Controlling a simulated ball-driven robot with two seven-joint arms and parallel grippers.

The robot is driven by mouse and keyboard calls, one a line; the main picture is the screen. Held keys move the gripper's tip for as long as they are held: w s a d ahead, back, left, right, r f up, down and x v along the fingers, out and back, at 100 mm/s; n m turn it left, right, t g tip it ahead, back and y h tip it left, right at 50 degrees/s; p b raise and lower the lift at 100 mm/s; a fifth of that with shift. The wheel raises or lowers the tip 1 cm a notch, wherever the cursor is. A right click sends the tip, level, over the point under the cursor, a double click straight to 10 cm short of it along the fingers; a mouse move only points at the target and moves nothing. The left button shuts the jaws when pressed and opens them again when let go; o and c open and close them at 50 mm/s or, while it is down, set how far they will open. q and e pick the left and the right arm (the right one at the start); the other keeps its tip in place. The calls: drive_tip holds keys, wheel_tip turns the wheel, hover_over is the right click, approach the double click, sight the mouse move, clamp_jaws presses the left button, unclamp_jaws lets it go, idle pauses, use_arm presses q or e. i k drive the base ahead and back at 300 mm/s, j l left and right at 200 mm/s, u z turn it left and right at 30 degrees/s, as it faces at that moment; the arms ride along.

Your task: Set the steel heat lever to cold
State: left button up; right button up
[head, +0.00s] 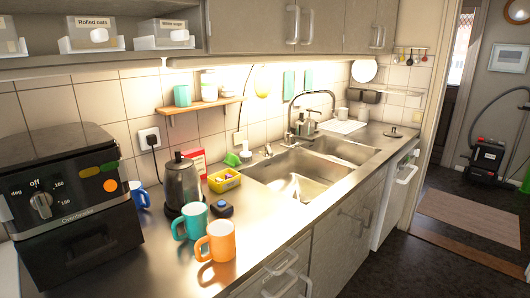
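A steel tap with a tall curved spout (312,96) stands behind the sink, on the counter's wall side. A small steel fitting (268,150) stands to the left of its base; at this size I cannot tell whether it is the heat lever or how it is set. The black oven (75,210) at the left has a steel knob (41,204) with "off" above it and degree marks around it. No heat lever with a readable cold mark shows. Neither of my grippers is in view.
A teal mug (190,222), an orange mug (216,242), a kettle (182,184), a dark box with a blue button (222,208) and a yellow caddy (224,180) stand between the oven and the steel sink (300,187). The front counter edge right of the orange mug is clear.

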sight(269, 150)
drive_tip(key=i+l, duration=0.2)
drive_tip(key=l+u, duration=0.1)
drive_tip(key=u, duration=0.35)
drive_tip(key=i+l+u, duration=0.1)
drive_tip(key=u, duration=0.3)
drive_tip(key=l+u, duration=0.15)
drive_tip(key=u, duration=0.3)
drive_tip(key=i+l, duration=0.05)
